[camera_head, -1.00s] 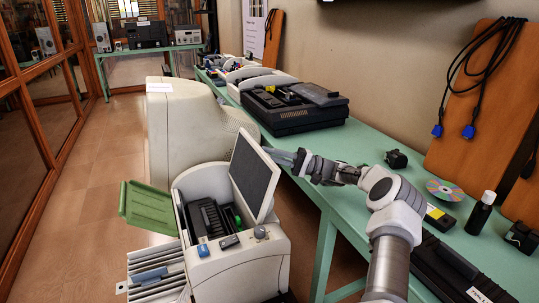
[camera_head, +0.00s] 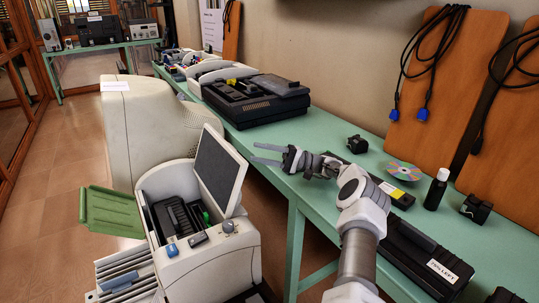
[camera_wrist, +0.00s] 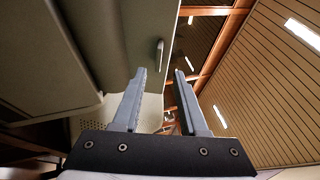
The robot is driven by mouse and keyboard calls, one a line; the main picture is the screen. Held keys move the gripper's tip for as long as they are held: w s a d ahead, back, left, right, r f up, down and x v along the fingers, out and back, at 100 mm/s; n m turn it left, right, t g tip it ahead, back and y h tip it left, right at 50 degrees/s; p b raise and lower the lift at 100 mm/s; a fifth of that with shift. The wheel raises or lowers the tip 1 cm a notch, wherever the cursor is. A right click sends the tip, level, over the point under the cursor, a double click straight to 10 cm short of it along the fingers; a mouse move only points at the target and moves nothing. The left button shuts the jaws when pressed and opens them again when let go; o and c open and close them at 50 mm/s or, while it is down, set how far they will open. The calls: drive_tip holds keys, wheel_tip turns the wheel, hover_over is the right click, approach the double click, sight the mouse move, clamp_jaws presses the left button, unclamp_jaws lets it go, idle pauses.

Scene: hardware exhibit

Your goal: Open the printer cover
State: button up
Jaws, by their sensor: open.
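The printer (camera_head: 212,262) is a white machine on the left of the head view, with its dark inside exposed. Its cover (camera_head: 219,168), a dark panel with a white rim, stands raised and tilted up. A green tray (camera_head: 113,210) sticks out at its left. My gripper (camera_head: 255,155) is open and empty just right of the cover's upper edge, fingers pointing left, seemingly apart from it.
A green table (camera_head: 281,145) runs along the wall, with a black device (camera_head: 258,100), a disc (camera_head: 402,171), a bottle (camera_head: 436,190) and a black case (camera_head: 425,262). A large beige machine (camera_head: 150,130) stands behind the printer. The floor at left is clear.

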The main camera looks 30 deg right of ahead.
drive_tip(key=shift+v, duration=1.65)
